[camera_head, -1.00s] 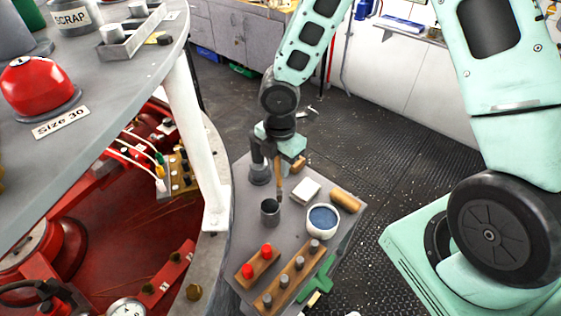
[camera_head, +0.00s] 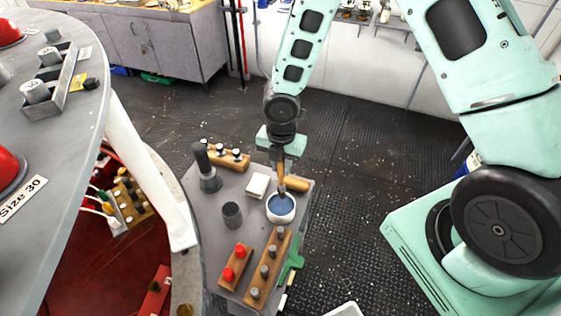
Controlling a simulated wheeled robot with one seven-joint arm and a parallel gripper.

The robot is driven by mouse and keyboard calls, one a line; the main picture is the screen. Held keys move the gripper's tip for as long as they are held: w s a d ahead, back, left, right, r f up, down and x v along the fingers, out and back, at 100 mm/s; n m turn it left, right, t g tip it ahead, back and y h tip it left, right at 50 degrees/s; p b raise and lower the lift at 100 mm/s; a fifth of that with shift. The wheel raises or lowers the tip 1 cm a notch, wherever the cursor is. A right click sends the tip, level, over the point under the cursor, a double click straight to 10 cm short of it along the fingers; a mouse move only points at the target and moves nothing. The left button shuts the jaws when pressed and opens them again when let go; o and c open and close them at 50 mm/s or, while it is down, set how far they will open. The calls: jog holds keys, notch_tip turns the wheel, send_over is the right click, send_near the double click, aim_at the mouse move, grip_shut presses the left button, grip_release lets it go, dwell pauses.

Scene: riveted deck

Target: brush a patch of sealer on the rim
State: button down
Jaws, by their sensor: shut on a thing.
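My gripper (camera_head: 281,160) is shut on a brush (camera_head: 281,180), which hangs down below the jaws. The brush's lower end reaches over the white pot (camera_head: 271,215) of blue sealer (camera_head: 283,207). Whether its bristles touch the sealer is too small to tell. The pale rim (camera_head: 187,268) curves around the red well at lower left, left of the small grey table (camera_head: 208,225). The round grey tabletop and its white leg hide part of the rim.
The small table also holds a grey cup (camera_head: 232,215), a white block (camera_head: 257,186), a dark-handled tool (camera_head: 207,168) and wooden peg racks (camera_head: 264,270). The round tabletop (camera_head: 75,115) overhangs at left. Dark floor (camera_head: 380,160) lies open at right.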

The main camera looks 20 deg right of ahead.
aim_at(281, 180)
jog(key=shift+f+b, duration=2.6)
jog(key=shift+f, duration=0.35)
jog(key=shift+f+b, duration=0.35)
jog(key=shift+f, duration=0.2)
jog(key=shift+r, duration=0.15)
notch_tip(281, 180, up, 7)
jog(key=p, duration=0.6)
jog(key=shift+p, duration=0.35)
